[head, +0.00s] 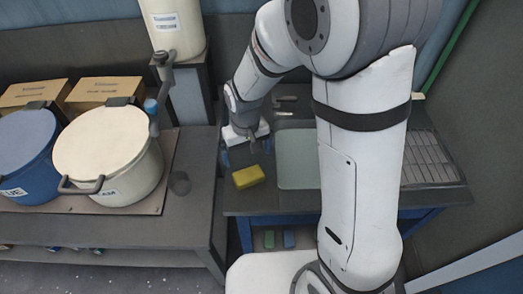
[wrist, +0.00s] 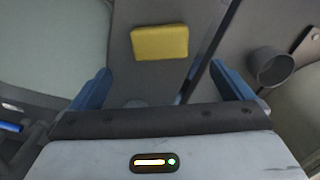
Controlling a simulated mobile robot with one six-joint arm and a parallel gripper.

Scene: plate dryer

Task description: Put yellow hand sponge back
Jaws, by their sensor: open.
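The yellow hand sponge (head: 248,177) lies flat on the dark counter, left of the sink basin, in the head view. In the wrist view the sponge (wrist: 160,42) is near the top, ahead of the jaws and apart from them. My gripper (head: 247,150) is just behind the sponge in the head view, pointing down. In the wrist view my gripper (wrist: 160,85) has its blue fingers spread wide with nothing between them.
The sink basin (head: 298,160) and a ribbed drying area (head: 425,160) lie to the right. A large white pot (head: 108,150) and a blue pot (head: 25,150) stand on the left table. A gap separates the tables. A dark cup (head: 180,183) stands near the left table's edge.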

